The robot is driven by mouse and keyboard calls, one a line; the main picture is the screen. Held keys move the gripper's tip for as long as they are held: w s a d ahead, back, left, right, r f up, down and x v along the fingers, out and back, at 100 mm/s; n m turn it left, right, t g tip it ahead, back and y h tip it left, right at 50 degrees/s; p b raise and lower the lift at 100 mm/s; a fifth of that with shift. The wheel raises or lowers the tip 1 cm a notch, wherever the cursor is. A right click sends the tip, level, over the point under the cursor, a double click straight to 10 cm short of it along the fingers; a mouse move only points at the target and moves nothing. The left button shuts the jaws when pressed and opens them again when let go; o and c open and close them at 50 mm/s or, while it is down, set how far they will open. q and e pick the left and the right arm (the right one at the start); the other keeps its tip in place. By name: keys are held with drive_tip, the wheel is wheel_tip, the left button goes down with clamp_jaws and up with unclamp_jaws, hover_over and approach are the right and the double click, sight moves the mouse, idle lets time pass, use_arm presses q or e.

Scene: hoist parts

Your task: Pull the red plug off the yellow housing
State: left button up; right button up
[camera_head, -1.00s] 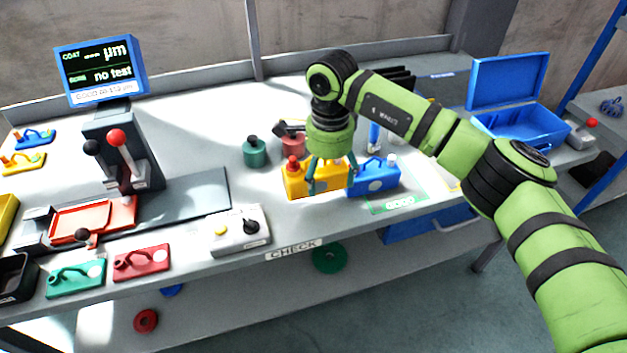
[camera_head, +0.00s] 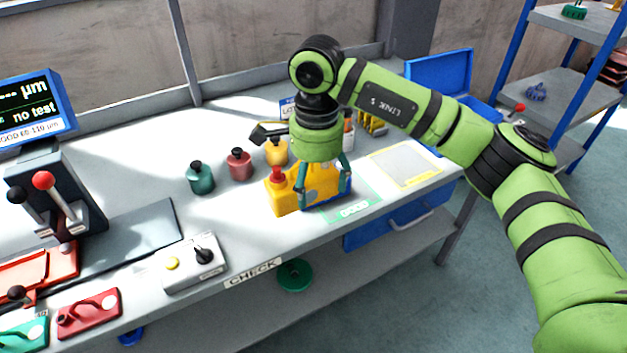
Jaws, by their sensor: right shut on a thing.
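The yellow housing (camera_head: 283,201) stands upright on the bench, near its front edge. The red plug (camera_head: 277,174) sits on top of it at the left end. The red plug is clear of the fingers. My left gripper is not in view.
Green (camera_head: 200,179), red (camera_head: 239,165) and yellow (camera_head: 276,153) pots stand behind the housings. A grey control box (camera_head: 193,263) is at the front left. A yellow-framed pad (camera_head: 405,167) to the right is clear. An open blue case (camera_head: 440,75) stands at the far right.

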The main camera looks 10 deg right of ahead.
drive_tip(key=shift+a, duration=0.1)
drive_tip(key=w+a+p, duration=0.2)
drive_tip(key=w+a, duration=0.4)
drive_tip(key=a, duration=0.3)
drive_tip(key=shift+w+a, duration=0.25)
drive_tip(key=shift+a, duration=0.05)
idle(0.5)
drive_tip(key=shift+f, duration=0.1)
